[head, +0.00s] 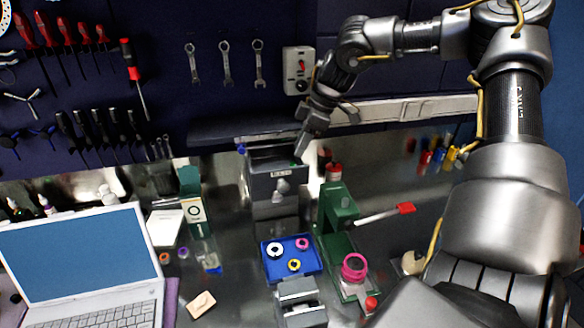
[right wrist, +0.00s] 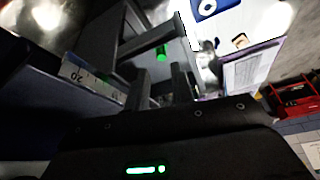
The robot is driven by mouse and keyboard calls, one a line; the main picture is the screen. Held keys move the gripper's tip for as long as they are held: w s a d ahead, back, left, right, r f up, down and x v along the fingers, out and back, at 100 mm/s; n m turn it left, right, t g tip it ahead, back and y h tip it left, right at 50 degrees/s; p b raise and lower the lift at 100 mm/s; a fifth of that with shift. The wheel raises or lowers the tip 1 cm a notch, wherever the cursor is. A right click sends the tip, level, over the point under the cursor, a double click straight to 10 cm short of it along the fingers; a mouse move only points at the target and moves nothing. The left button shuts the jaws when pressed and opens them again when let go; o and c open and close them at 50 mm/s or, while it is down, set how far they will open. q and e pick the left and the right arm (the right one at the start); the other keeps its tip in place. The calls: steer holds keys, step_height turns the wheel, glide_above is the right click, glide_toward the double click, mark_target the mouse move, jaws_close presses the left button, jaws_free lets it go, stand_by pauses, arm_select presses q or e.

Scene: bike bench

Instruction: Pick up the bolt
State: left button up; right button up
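I cannot make out a bolt for certain. A small bright green piece (right wrist: 162,52) shows just beyond my right gripper's fingers in the right wrist view. A green speck also shows beside the fingertips in the head view, at the top of a grey metal box. My right gripper (head: 301,154) reaches down from above to the top of this box (head: 262,182). In the right wrist view the gripper's fingers (right wrist: 164,80) stand apart with a gap between them, and nothing is seen clamped there. My left gripper is not in view.
A blue tray (head: 271,267) with several coloured rings lies in front of the box. A green stand (head: 333,207) is to its right, with a red-tipped handle (head: 404,208) beside it. A laptop (head: 75,255) fills the left. Tools hang on the back wall.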

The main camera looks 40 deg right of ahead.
mark_target(294, 163)
steer(key=shift+s+a+f+p, duration=0.15)
steer(key=shift+a+f+p, duration=0.1)
steer(key=shift+p, duration=0.15)
steer(key=p+x, duration=0.1)
steer(key=x, duration=0.2)
steer(key=shift+d+f+p, duration=0.15)
steer(key=shift+f+p, duration=0.2)
steer(key=shift+p, duration=0.05)
steer(key=shift+w+f, duration=0.25)
steer(key=shift+f, duration=0.2)
steer(key=shift+a, duration=0.2)
jaws_close()
